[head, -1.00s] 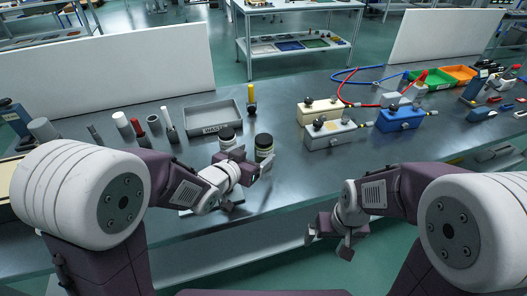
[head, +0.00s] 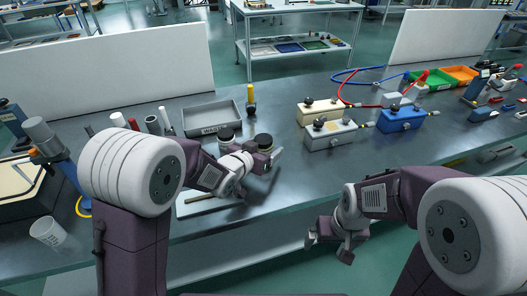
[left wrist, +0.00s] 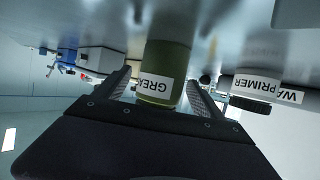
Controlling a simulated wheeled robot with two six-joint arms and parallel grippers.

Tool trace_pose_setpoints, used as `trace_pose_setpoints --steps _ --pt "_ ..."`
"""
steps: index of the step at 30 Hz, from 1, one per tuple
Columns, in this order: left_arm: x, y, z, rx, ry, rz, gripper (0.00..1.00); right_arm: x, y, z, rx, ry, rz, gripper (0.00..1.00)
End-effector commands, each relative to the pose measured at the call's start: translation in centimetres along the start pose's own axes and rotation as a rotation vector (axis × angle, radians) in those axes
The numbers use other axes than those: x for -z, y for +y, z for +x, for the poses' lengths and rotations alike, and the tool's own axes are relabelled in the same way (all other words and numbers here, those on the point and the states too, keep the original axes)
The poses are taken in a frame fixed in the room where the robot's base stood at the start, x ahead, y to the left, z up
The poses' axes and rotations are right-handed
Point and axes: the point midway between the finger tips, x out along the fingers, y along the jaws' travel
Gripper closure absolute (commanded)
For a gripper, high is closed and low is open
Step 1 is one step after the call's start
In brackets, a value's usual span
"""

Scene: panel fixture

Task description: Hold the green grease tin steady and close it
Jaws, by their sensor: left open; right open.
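The green grease tin (head: 264,141) stands on the bench with a dark top; whether that top is a lid is not clear. In the left wrist view, which is upside down, the tin (left wrist: 165,62) shows its white "GREA…" label. My left gripper (head: 268,160) is open at the tin; in the wrist view its fingers (left wrist: 160,92) lie on either side of it, without visible grip. My right gripper (head: 329,247) is open and empty, in front of the bench's front edge, away from the tin.
The primer tin (head: 228,134) stands close beside the grease tin; its label (left wrist: 258,84) shows in the wrist view. A grey tray (head: 212,116) and a yellow-handled tool (head: 251,99) are behind. Cream (head: 318,110), grey (head: 330,135) and blue (head: 400,119) blocks stand right. Bench between is clear.

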Motion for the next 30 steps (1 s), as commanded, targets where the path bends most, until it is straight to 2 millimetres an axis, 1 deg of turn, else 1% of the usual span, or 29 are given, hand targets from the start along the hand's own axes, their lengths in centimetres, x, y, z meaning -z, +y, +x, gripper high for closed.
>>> trace_pose_setpoints --steps 6,8,9,11,12,15,23,26,29,30 --pt "0.0 0.0 0.0 0.0 0.0 0.0 0.21 0.0 0.0 0.0 0.0 0.0 0.0 0.0" --pt "0.0 0.0 -0.1 0.0 0.0 0.0 0.37 0.0 0.0 0.0 0.0 0.0 0.0 0.0" --pt "0.0 0.0 -0.1 0.0 0.0 0.0 0.49 0.0 0.0 0.0 0.0 0.0 0.0 0.0" --pt "0.0 0.0 -0.1 0.0 0.0 0.0 0.65 0.0 0.0 0.0 0.0 0.0 0.0 0.0" --pt "0.0 0.0 -0.1 0.0 0.0 0.0 0.76 0.0 0.0 0.0 0.0 0.0 0.0 0.0" --pt "0.1 0.0 -0.1 0.0 0.002 0.0 1.0 0.0 0.0 0.0 0.0 0.0 0.0 0.0" --pt "0.3 0.0 -0.2 0.0 0.003 0.001 1.0 0.0 0.0 -0.2 0.0 0.0 0.0 0.0" --pt "1.1 0.0 -0.5 0.0 0.003 0.001 1.0 0.1 0.0 -0.6 0.0 0.0 0.0 0.0" --pt "2.6 0.0 -1.1 0.0 0.005 0.001 1.0 0.1 0.0 -1.2 0.0 0.0 0.0 0.0" --pt "3.4 0.0 -1.4 0.0 0.007 0.001 1.0 0.2 0.0 -1.5 0.0 0.0 0.0 0.0"
